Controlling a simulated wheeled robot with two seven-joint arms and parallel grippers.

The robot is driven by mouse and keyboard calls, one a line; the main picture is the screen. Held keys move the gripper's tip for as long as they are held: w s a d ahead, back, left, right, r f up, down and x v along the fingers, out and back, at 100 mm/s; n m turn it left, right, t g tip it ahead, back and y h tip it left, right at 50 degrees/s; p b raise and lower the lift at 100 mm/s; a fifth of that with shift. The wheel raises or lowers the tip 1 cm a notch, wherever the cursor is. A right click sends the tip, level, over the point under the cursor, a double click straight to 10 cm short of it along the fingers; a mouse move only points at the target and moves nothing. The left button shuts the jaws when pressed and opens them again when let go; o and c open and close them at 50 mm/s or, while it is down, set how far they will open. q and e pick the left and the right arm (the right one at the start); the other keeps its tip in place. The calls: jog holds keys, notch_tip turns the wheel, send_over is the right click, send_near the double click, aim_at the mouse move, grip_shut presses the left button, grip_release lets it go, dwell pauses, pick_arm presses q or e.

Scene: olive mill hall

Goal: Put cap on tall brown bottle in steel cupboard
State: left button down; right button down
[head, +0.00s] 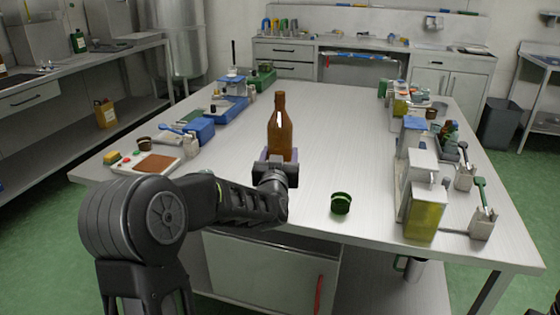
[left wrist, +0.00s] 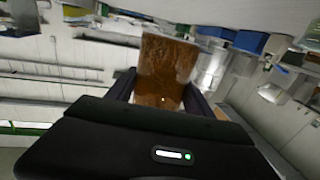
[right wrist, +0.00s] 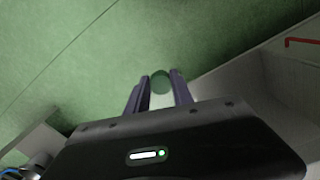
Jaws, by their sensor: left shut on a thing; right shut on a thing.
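A tall brown bottle (head: 280,128) stands upright above the near part of the steel table, brown up to its top. My left gripper (head: 276,158) is shut on its lower part. In the left wrist view the brown bottle (left wrist: 165,72) fills the space between the fingers. I cannot tell whether its base touches the table. My right gripper (right wrist: 160,90) is shut on a small round dark green cap (right wrist: 160,81), over the green floor and apart from the bottle. A steel cupboard (head: 262,265) with a red handle is under the table, its front partly hidden by my left arm.
A dark green cup (head: 341,204) stands right of the bottle near the front edge. Tins and tools line the table's right side. A tray (head: 128,167) and blue boxes (head: 200,129) line the left. The table's middle (head: 330,130) is clear.

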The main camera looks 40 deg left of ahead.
pick_arm(q)
jog(key=shift+r, duration=1.05)
pick_arm(e)
jog(key=shift+r, duration=0.15)
pick_arm(q)
jog(key=shift+r, duration=0.1)
